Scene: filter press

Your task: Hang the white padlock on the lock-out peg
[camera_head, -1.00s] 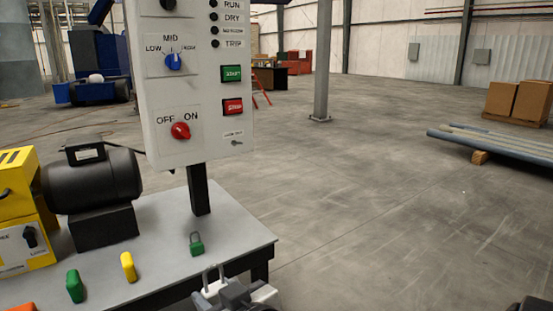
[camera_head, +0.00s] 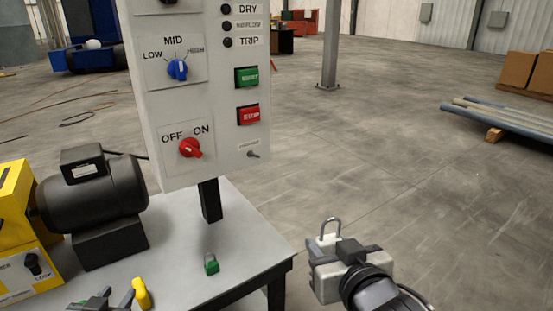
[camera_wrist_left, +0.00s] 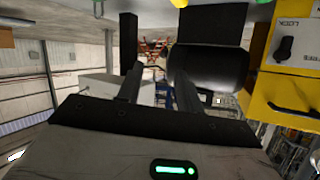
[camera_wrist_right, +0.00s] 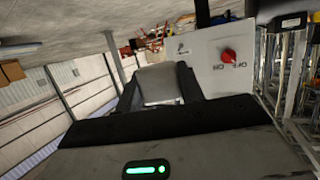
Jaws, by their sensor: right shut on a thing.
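The white padlock (camera_head: 326,284) is held up in my right gripper (camera_head: 345,262), right of the table, with its metal shackle upright on top. In the right wrist view the padlock (camera_wrist_right: 160,85) sits between the fingers. The lock-out peg (camera_head: 252,155) sticks out of the control panel's lower right corner, below a small label. It shows small in the right wrist view (camera_wrist_right: 182,49). The padlock is apart from the peg, lower and to its right. My left gripper (camera_head: 112,299) is open and empty low over the table's front left; its fingers also show in the left wrist view (camera_wrist_left: 147,85).
The control panel (camera_head: 190,105) stands on a black post (camera_head: 209,201) on the grey table (camera_head: 180,245). A green padlock (camera_head: 211,265) and a yellow padlock (camera_head: 141,293) are on the table. A black motor (camera_head: 92,195) stands at left.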

